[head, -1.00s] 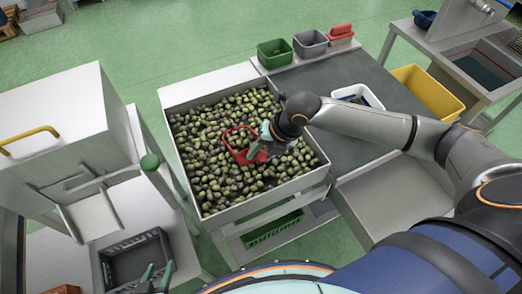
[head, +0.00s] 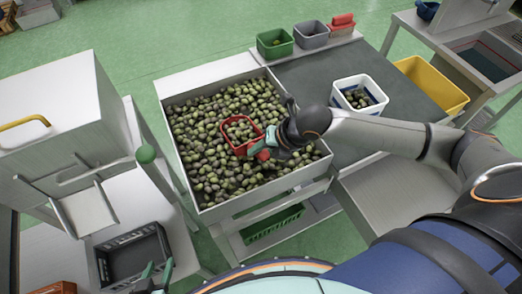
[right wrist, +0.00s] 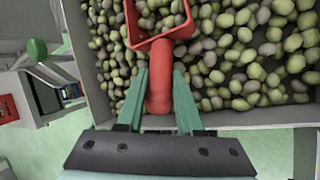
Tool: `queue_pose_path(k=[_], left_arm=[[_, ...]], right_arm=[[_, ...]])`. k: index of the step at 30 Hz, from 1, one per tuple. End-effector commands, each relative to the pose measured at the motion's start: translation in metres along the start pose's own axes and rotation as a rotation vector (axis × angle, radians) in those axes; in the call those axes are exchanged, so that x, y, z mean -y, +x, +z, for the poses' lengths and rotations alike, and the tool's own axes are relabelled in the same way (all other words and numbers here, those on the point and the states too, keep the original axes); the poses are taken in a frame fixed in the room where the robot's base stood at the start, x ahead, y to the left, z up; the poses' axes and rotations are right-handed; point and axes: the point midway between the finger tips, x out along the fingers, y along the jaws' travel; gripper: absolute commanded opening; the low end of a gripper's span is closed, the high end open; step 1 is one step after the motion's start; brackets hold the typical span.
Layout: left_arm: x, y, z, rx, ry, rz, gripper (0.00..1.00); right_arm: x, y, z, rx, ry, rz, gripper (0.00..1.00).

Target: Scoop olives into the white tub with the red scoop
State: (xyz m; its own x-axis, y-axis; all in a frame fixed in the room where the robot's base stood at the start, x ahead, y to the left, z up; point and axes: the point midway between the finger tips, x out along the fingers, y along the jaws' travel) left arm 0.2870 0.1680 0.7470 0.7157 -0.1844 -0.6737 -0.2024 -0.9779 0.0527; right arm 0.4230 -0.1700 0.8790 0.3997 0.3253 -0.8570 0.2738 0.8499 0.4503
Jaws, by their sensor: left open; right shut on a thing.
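The red scoop (head: 257,133) is low over the olives in the large white bin (head: 205,86). Olives show inside its rim. My right gripper (head: 265,152) is shut on its handle; in the right wrist view the handle (right wrist: 160,95) sits between the two fingers (right wrist: 160,78). The white tub (head: 346,101), with dark blue bands, stands on the grey table right of the bin and holds some olives. My left gripper (head: 156,277) is open and empty at the bottom edge, partly cut off, away from the olives.
Green (head: 274,50) and grey (head: 311,44) containers and a red one (head: 342,26) stand behind the bin. A yellow bin (head: 452,100) is right of the tub. A white machine (head: 60,110) and black crate (head: 135,262) are at left. The grey table's middle is clear.

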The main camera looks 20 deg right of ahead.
Motion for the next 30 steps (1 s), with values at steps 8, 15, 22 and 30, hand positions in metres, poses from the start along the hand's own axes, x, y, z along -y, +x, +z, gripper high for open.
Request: queue_pose_path(k=[8,15,22,30], left_arm=[[0.001,0.009,0.01,0.0,0.0,0.0,0.5],[0.001,0.015,0.017,0.0,0.0,0.0,0.5],[0.002,0.022,0.024,0.001,0.0,0.0,0.5],[0.002,0.029,0.032,0.001,0.0,0.0,0.5]], right_arm=[[0.002,0.004,-0.002,0.028,-0.011,0.018,0.0],[0.004,0.007,-0.003,0.047,-0.017,0.029,0.0],[0.006,0.01,-0.005,0.065,-0.025,0.04,0.0],[0.008,0.013,-0.006,0.086,-0.031,0.053,0.0]])
